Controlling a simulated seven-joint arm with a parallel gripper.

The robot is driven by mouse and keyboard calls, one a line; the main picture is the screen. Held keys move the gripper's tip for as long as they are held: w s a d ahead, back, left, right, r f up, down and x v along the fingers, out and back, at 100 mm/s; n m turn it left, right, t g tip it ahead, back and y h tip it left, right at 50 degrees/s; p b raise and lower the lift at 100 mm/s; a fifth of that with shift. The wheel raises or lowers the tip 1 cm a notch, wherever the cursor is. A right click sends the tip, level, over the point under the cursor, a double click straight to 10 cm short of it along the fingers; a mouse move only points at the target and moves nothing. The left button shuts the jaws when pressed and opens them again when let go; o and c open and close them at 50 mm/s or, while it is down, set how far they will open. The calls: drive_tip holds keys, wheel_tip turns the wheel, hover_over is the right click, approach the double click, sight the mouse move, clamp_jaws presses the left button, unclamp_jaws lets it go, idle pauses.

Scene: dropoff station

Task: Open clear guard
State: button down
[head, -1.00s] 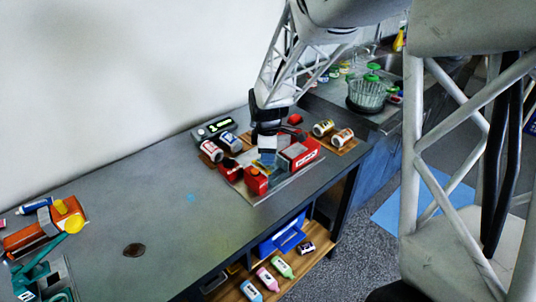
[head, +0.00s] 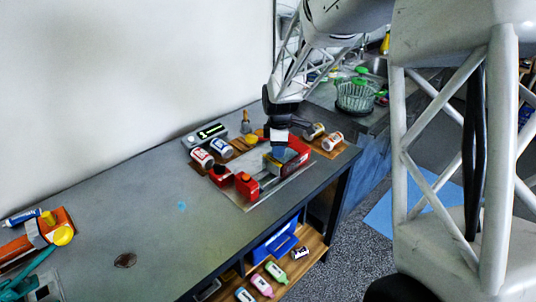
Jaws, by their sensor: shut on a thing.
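A red station with a grey bed stands on a pale base plate (head: 262,196) toward the right of the workbench. Two red blocks (head: 246,184) are at its left end and a larger red housing (head: 298,150) at its right end. My gripper (head: 279,153) points down at the left side of this housing. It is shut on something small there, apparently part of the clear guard. The guard's transparent panel and outline cannot be made out, and my fingers hide the contact.
Two cans (head: 202,158) and a grey device with a display (head: 205,135) stand behind-left. More cans (head: 331,141) stand on a wooden board at the right. The bench's middle (head: 150,210) is mostly clear. Orange tools (head: 50,229) lie far left.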

drive_tip(key=shift+w+d+r, duration=0.1)
drive_tip(key=shift+w+d, duration=0.7)
drive_tip(key=c, duration=0.8)
unclamp_jaws()
drive_tip(key=shift+r, duration=0.1)
wheel_tip(320, 180, up, 8)
drive_tip(key=shift+f, duration=0.25)
drive_tip(key=shift+s+r, duration=0.1)
